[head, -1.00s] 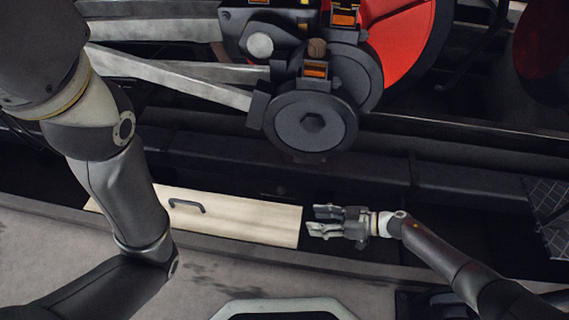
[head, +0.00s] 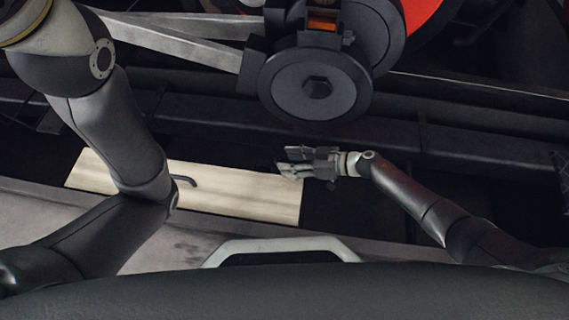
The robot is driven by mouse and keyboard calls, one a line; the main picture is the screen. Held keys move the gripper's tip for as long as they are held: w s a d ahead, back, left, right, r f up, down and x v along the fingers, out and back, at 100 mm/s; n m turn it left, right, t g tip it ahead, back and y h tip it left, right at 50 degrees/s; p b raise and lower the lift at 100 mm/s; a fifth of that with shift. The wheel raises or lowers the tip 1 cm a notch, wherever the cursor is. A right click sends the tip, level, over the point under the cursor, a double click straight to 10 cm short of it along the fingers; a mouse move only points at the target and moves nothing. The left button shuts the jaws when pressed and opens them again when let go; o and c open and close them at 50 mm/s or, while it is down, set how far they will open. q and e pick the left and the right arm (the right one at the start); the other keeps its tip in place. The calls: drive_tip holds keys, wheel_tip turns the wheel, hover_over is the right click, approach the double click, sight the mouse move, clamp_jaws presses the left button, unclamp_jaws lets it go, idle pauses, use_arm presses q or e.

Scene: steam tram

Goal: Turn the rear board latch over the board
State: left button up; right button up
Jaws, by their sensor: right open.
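A pale wooden board (head: 240,195) with a dark handle (head: 184,180) lies low along the ledge, below the wheel gear. My right gripper (head: 288,162) is open and empty, with its fingers pointing left over the board's right end near its far edge. I cannot tell whether it touches anything there. I cannot make out the rear board latch; the area around the fingertips is dark and small. My left arm crosses the board's left part and hides some of it.
A large dark crank hub (head: 316,88) with a hex centre hangs just above my right gripper. Grey rods (head: 180,42) run left from it. A dark beam (head: 440,135) runs along behind. A grey ledge (head: 190,240) lies in front of the board.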

sight(276, 162)
drive_tip(key=shift+b+x, duration=0.45)
drive_tip(key=shift+x, duration=0.75)
clamp_jaws()
